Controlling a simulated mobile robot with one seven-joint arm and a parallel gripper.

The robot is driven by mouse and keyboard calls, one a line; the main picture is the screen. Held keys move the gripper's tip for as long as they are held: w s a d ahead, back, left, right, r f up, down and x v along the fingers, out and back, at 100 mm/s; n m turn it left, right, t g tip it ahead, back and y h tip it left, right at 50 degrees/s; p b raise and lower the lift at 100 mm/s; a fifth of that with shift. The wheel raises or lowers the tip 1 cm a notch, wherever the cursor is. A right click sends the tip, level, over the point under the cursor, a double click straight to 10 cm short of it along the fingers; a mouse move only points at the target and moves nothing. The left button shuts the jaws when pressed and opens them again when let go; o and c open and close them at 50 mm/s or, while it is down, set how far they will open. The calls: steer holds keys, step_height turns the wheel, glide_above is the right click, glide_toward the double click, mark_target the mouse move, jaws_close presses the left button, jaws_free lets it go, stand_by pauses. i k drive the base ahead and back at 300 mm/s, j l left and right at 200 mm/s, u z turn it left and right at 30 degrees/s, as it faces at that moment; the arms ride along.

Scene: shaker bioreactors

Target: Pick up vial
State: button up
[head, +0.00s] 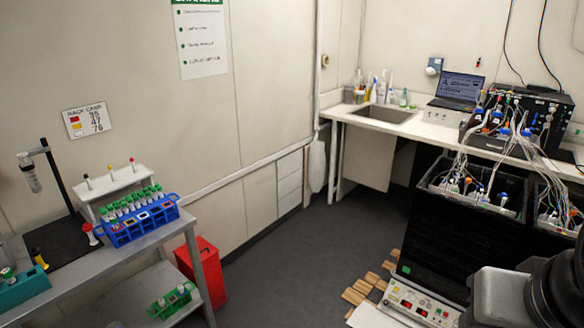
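Several vials (131,204) with green caps stand in rows in a blue rack (139,229) on the grey bench at the left. Some front openings of the rack hold other coloured pieces, too small to tell. More vials (170,299) with pale bodies stand in a green rack (172,303) on the lower shelf. Which vial the task means cannot be told. A grey and black part of my arm shows at the lower right, far from the racks. My gripper is not in view.
A white stand (113,182) with coloured-tip pieces sits behind the blue rack. A black post holder (58,180) and a teal block (22,288) are left. A red bin (205,270) stands beside the bench. Tubed black bioreactors (440,230) fill the right. The middle floor (290,250) is clear.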

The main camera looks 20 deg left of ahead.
mark_target(113, 220)
steer(key=u, duration=2.1)
steer(key=i+l+u, duration=0.1)
steer(key=i+l, duration=0.3)
steer(key=i, duration=0.3)
steer(key=i+l+u, duration=0.1)
steer(key=i+l, duration=0.35)
steer(key=i, duration=0.25)
steer(key=i+l+u, duration=0.1)
steer(key=i+l, duration=0.45)
steer(key=i, duration=0.15)
